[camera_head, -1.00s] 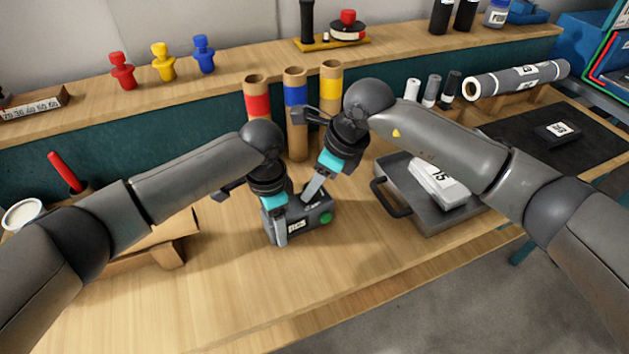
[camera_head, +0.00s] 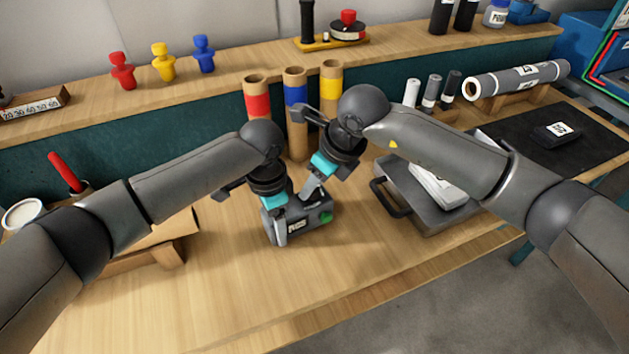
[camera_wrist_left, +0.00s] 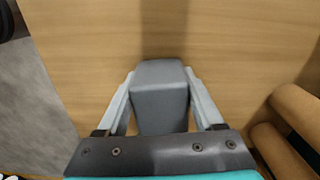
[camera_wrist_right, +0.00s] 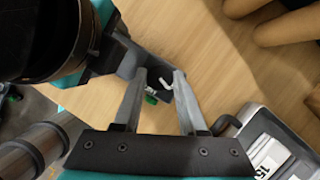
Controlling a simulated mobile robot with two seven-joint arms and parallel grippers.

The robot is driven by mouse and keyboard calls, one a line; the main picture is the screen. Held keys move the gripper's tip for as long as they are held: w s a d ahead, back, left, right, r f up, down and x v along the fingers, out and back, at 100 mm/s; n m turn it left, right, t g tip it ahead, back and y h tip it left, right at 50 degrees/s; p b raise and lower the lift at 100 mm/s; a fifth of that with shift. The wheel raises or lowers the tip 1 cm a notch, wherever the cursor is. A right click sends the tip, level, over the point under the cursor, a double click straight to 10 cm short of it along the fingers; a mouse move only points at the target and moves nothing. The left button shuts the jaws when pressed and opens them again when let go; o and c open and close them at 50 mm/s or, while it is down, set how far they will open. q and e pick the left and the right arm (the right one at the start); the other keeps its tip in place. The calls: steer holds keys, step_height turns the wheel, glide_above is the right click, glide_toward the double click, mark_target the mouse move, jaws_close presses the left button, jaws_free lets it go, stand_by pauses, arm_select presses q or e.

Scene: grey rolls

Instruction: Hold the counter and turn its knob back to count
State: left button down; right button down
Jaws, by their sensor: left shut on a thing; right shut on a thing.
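The counter (camera_head: 311,225) is a small dark grey box on the bench with a white label and a green button (camera_head: 326,217) at its right end. My left gripper (camera_head: 281,230) is shut on the counter's left end. In the left wrist view the grey body of the counter (camera_wrist_left: 160,92) sits between both fingers. My right gripper (camera_head: 309,196) is shut at the counter's top, on its knob, which the fingers mostly hide. In the right wrist view the fingertips (camera_wrist_right: 160,78) close in beside a small white part and the green button (camera_wrist_right: 150,99). The count cannot be read.
A grey tray (camera_head: 446,218) with a handle and a labelled block stands right of the counter. Cardboard tubes with red, blue and yellow bands (camera_head: 296,120) stand behind it. The bench in front is clear.

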steer(key=m+t+h, duration=0.1)
steer(key=m, duration=0.2)
steer(key=shift+s+a+m, duration=0.1)
steer(key=shift+a+m, duration=0.05)
steer(key=shift+m, duration=0.25)
steer(key=shift+m+t+h, duration=0.3)
steer(key=shift+m+h, duration=0.5)
steer(key=shift+m, duration=1.2)
steer(key=shift+c, duration=2.2)
jaws_free()
steer(key=shift+a, duration=0.1)
